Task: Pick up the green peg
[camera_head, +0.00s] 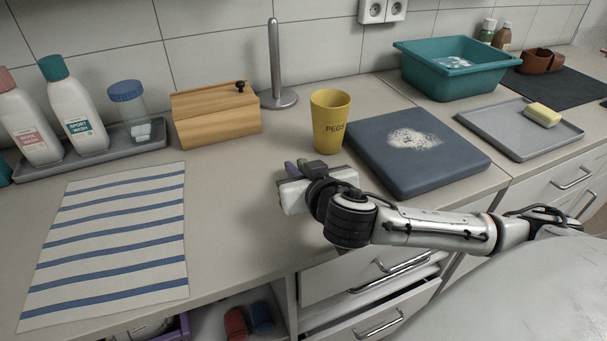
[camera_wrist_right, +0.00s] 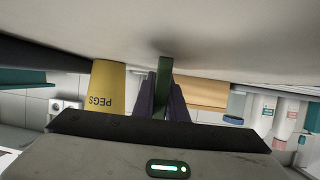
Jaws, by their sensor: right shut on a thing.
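The green peg (camera_wrist_right: 165,72) is between the two dark purplish fingers of my right gripper (camera_wrist_right: 163,92) in the wrist view. The fingers are closed on it from both sides. In the head view my right gripper (camera_head: 302,167) is low over the counter, in front of the yellow cup, and a small bit of the green peg (camera_head: 303,163) shows at its fingers. The gripper's body hides the rest of the peg. I cannot tell whether the peg touches the counter. My left gripper is not in view.
The yellow PEGS cup (camera_head: 330,123) stands just behind my right gripper. The blue-grey board (camera_head: 440,165) lies to the right. A wooden box (camera_head: 215,118) and a metal holder (camera_head: 276,75) stand behind. A striped towel (camera_head: 110,240) lies left.

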